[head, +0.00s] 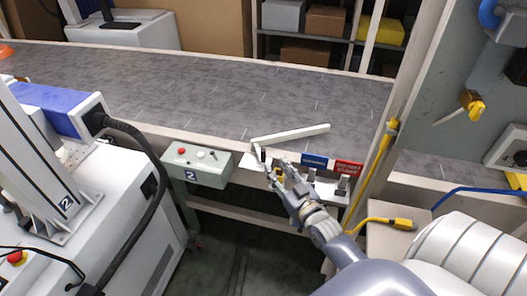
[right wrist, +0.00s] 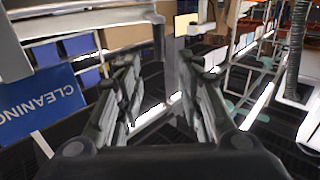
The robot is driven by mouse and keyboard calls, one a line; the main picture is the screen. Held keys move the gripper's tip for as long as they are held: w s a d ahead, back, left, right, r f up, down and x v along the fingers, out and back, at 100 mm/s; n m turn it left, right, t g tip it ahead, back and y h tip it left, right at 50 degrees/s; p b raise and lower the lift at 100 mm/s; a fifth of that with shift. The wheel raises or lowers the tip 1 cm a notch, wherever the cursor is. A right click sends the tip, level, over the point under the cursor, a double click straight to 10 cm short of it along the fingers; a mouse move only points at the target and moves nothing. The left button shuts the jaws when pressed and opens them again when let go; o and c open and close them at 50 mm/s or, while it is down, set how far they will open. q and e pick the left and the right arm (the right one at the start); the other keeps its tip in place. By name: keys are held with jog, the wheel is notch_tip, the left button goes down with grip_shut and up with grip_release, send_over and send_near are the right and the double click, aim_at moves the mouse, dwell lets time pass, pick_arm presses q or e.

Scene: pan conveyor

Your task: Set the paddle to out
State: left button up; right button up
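A long white bar, which looks like the paddle (head: 292,133), lies slantwise over the near side of the grey conveyor belt (head: 200,88). Its left end is just above my right gripper (head: 268,163) in the head view. My right gripper is at the conveyor's near edge. In the right wrist view its two fingers (right wrist: 160,95) stand apart, with a gap between them. I cannot tell whether a finger touches the paddle or its mount. My left gripper is not in view.
A control box (head: 199,165) with buttons and a "2" label hangs left of my right gripper. Blue (head: 315,160) and red (head: 347,168) labels sit on the rail to its right. A yellow cable (head: 375,185) hangs by the right post. A white machine (head: 85,195) fills the left.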

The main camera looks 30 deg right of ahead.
aim_at(265, 154)
jog(key=w, duration=0.8)
jog(key=shift+w+d+p, duration=0.15)
jog(key=shift+d+p, duration=0.2)
jog(key=shift+w+d+f, duration=0.1)
jog(key=shift+w, duration=0.5)
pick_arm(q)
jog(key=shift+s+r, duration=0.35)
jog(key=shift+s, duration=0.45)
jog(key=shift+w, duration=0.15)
pick_arm(e)
grip_shut()
